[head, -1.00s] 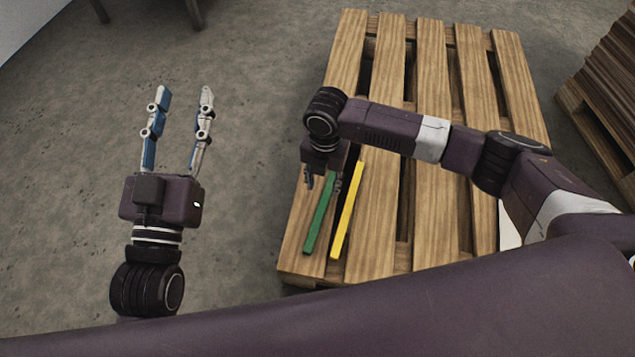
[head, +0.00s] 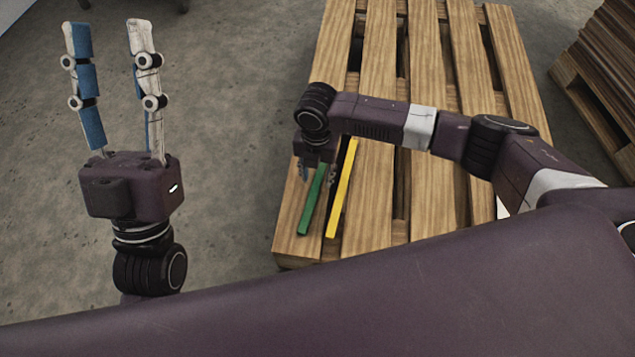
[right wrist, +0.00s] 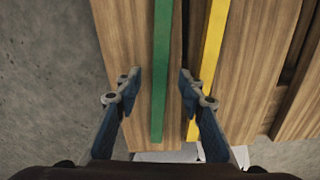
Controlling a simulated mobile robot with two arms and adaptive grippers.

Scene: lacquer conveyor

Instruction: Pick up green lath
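The green lath (head: 312,203) lies on the left boards of the wooden pallet (head: 372,210). In the right wrist view the green lath (right wrist: 161,70) runs between the two open fingers of my right gripper (right wrist: 160,85), touching neither. In the head view my right gripper (head: 317,173) points down over the lath, and its wrist hides the lath's far end. The yellow lath (head: 341,190) lies just to the right of the green one; in the right wrist view it (right wrist: 213,45) passes beside the right finger. My left gripper (head: 110,90) is open and empty over the floor.
The grey concrete floor (head: 225,130) left of the pallet is clear. Another pallet (head: 592,105) with stacked brown boards stands at the right edge. Gaps run between the pallet's boards.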

